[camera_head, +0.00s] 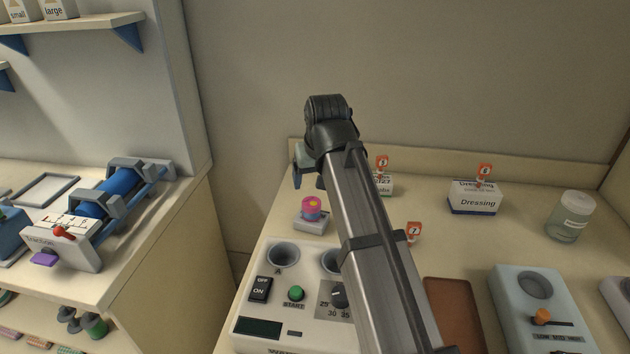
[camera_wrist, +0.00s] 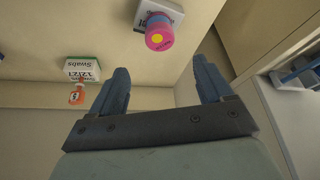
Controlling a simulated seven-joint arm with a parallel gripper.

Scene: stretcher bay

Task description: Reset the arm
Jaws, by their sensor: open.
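My arm reaches up across the head view, with my gripper (camera_head: 307,168) at its far end, mostly hidden behind the wrist. In the wrist view my gripper (camera_wrist: 160,88) shows two blue-grey fingers spread wide apart with nothing between them. A pink and purple round piece with a yellow top (camera_head: 312,208) sits on a small grey block on the counter, below the gripper in the head view. The same round piece (camera_wrist: 159,36) shows beyond the fingers in the wrist view, apart from them.
A panel (camera_head: 270,309) with wells, a switch and a green button stands in front. A swabs box (camera_wrist: 85,70), a dressing box (camera_head: 474,200), a jar (camera_head: 571,217), a brown tray (camera_head: 453,310) and a slider device (camera_head: 540,300) share the counter. A blue roller device (camera_head: 118,185) stands left, across a gap.

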